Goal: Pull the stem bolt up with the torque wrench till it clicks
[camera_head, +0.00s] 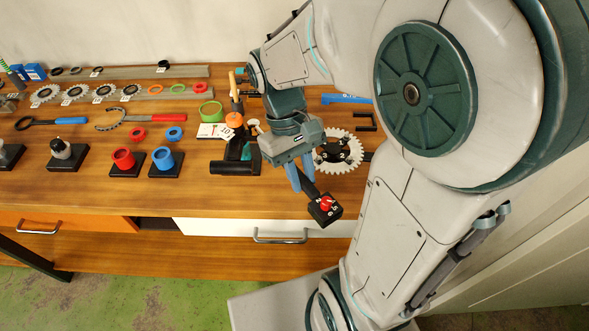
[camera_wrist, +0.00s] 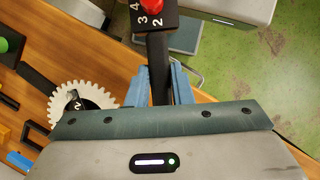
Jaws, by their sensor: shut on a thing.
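The torque wrench is a black bar with a square black head (camera_head: 324,209) that carries a red knob and white numbers. The head also shows at the top of the wrist view (camera_wrist: 155,20). My gripper (camera_head: 303,186), with blue fingers, is shut on the bar; in the wrist view the fingers (camera_wrist: 160,90) lie on both sides of it. The wrench head hangs over the bench's front edge, above the drawer front. A dark stand with a black cylinder (camera_head: 235,168) is just left of my gripper. I cannot make out the stem bolt.
A white chainring (camera_head: 339,151) lies right of my gripper, behind the wrench. Red (camera_head: 124,159) and blue (camera_head: 163,159) cups on black bases stand to the left. The bench's front strip is mostly clear.

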